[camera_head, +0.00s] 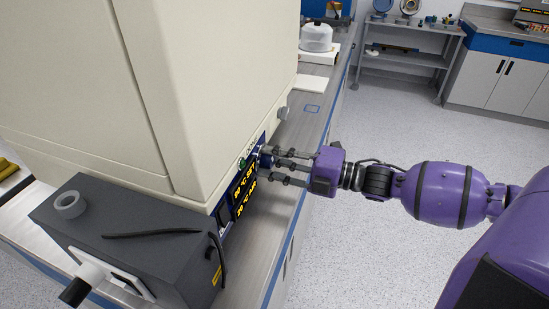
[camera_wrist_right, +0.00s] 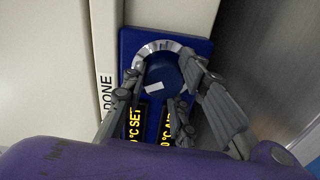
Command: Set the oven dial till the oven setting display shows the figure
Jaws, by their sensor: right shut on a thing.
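The oven (camera_head: 215,80) is a large cream box on the bench. On its blue control panel (camera_wrist_right: 195,47) sits a round dark blue dial (camera_wrist_right: 160,72) with a white mark and a silver ring. My right gripper (camera_head: 262,163) is at the panel, its grey fingers around the dial and shut on it; it also shows in the right wrist view (camera_wrist_right: 165,80). The oven setting display (camera_head: 241,187) has yellow figures that seem to read 90 °C SET; fingers hide part of it in the wrist view. Beside it an air display (camera_head: 247,208) seems to read 20 °C AIR. My left gripper is not in view.
A dark grey box (camera_head: 95,215) with a ring on top and a cable stands close by the panel at lower left. A steel bench top (camera_head: 275,205) runs beneath the oven. A clear-lidded pot (camera_head: 316,38) stands farther back. The floor to the right is open.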

